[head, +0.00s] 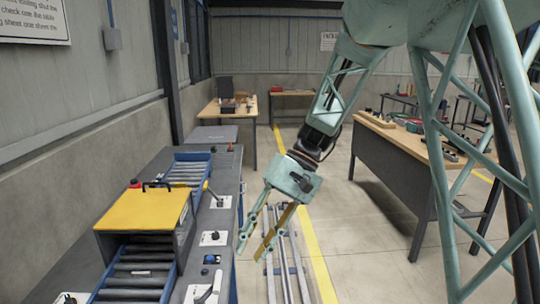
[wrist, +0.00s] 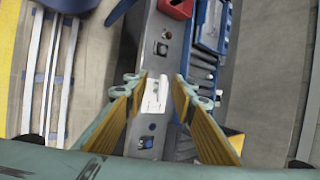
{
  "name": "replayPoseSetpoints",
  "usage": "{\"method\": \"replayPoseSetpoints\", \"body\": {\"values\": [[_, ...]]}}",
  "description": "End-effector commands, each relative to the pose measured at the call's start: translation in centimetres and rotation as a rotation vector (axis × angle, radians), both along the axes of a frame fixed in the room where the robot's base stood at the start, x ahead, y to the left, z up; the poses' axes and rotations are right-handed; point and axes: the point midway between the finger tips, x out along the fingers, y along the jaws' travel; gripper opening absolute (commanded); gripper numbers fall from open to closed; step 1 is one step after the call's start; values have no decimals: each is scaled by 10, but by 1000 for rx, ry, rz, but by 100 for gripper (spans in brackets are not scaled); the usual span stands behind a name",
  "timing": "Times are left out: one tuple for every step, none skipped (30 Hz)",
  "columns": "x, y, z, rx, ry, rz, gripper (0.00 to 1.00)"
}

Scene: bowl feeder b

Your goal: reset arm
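My gripper (head: 254,248) hangs at the end of my arm, pointing down beside the right edge of the conveyor bench. In the wrist view my gripper (wrist: 153,90) has its two yellow-padded fingers spread apart, with nothing between them. Below the open fingers lies the bench's side panel (wrist: 163,60), with a white switch plate in line with the gap. The fingers appear to be well above the panel and not touching it.
A roller conveyor bench with a yellow-topped box (head: 143,210) stands at left. Floor rails (head: 283,262) run beside it. A workbench (head: 395,160) with small items is at right, and another table (head: 228,108) at the back. A red object (wrist: 177,8) sits on the bench.

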Motion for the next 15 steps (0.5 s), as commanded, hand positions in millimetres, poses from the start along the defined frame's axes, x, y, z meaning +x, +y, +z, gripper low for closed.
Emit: {"method": "replayPoseSetpoints", "body": {"values": [[-5,-5,7,-9,-11,-3,24],[-8,-8,10,-16,-17,-4,24],[-11,-12,14,-24,-24,-7,24],[-14,-15,17,-29,-31,-9,24],[-16,-17,20,-35,-38,-10,24],[-20,-21,24,-44,-44,-12,24],[-23,-24,27,-50,-50,-13,24],[-26,-27,30,-56,-56,-15,24],[-29,-31,34,-64,-63,-18,24],[-32,-33,37,-69,-69,-20,24],[-35,-36,39,-75,-75,-21,24],[-39,-40,43,-83,-83,-22,24],[-42,-43,45,-89,-90,-25,24],[-44,-45,48,-95,-96,-27,24],[-48,-49,52,-102,-104,-30,24]]}}
